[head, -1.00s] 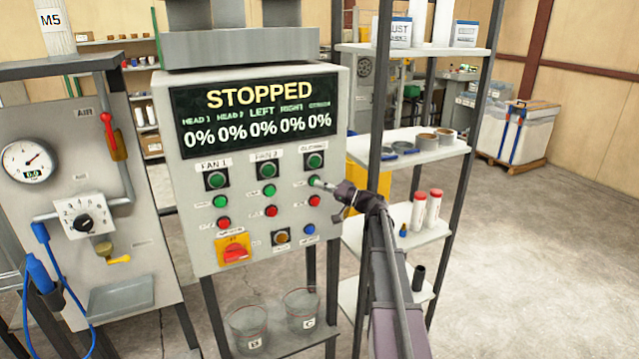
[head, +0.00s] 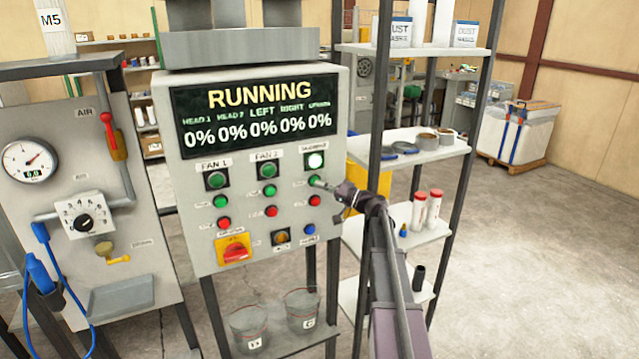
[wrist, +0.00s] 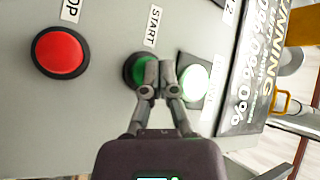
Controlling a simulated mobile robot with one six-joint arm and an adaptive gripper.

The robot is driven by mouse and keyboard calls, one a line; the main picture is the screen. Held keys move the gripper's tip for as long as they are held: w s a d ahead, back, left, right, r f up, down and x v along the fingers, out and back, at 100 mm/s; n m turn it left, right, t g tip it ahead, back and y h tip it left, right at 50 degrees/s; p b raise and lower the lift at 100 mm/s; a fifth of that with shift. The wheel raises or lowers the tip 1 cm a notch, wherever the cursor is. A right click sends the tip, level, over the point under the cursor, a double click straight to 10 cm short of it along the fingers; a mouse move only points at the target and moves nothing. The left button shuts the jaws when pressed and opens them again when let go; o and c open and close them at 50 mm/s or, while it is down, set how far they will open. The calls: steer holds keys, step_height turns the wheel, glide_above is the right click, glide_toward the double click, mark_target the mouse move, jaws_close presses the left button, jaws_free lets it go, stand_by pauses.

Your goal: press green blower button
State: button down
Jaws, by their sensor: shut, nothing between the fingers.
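The control panel (head: 190,250) is a grey box with a display (head: 252,115) that reads RUNNING and several 0% values. The green start button of the right column (head: 313,180) is at the tip of my gripper (head: 323,184). In the wrist view my shut gripper (wrist: 157,80) lies over the green button (wrist: 138,68), which is partly hidden under the fingertips beside the START label. The tips look in contact with it. The lamp above it (head: 315,161) is lit white and also shows in the wrist view (wrist: 194,82). The red stop button (wrist: 60,52) is apart from my fingers.
A shelf rack (head: 420,152) stands close to the right of my arm. An air panel (head: 95,180) with a gauge stands at left. Open floor (head: 540,250) lies at right.

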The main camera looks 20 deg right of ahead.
steer(key=shift+s, duration=0.55)
steer(key=shift+s, duration=0.1)
steer(key=shift+s+d, duration=0.1)
steer(key=shift+s, duration=2.3)
